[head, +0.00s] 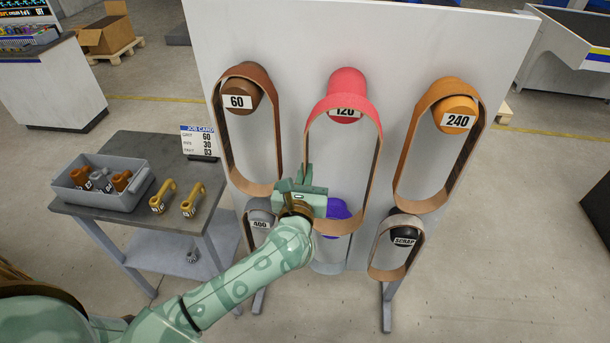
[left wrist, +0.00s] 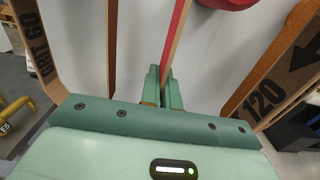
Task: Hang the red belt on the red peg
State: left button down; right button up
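The red belt (head: 369,118) is a tall loop, red outside and tan inside. The red peg (head: 347,80), labelled 120, sticks out at the top middle of the white board. The belt's upper bend crosses the peg's face and covers the top of its label; I cannot tell whether any of the loop is around the peg. My left gripper (head: 306,187) is at the belt's lower left side. In the left wrist view its fingers (left wrist: 163,88) are closed on the belt's strand (left wrist: 177,42), with the red peg (left wrist: 228,3) above right. My right gripper is not in view.
The brown belt (head: 276,130) hangs left on peg 60, the orange belt (head: 480,130) right on peg 240. Lower pegs are grey (head: 260,213), purple (head: 337,208) and black SCRAP (head: 404,233), which holds a belt. A side table (head: 150,215) with a grey bin (head: 128,200) stands left.

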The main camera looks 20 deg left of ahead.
pick_arm(q)
jog(key=shift+w, duration=0.1)
dwell(0.3)
jog(key=shift+b+x, duration=0.35)
jog(key=shift+x, duration=1.1)
jog(key=shift+w+a, duration=0.1)
jog(key=shift+w, duration=0.05)
jog(key=shift+b+x, duration=0.55)
jog(key=shift+x, duration=1)
jog(key=shift+w, duration=0.1)
jog(key=shift+b+x, duration=0.45)
jog(key=shift+x, duration=0.75)
jog(key=shift+b+x, duration=0.45)
jog(key=shift+x, duration=0.55)
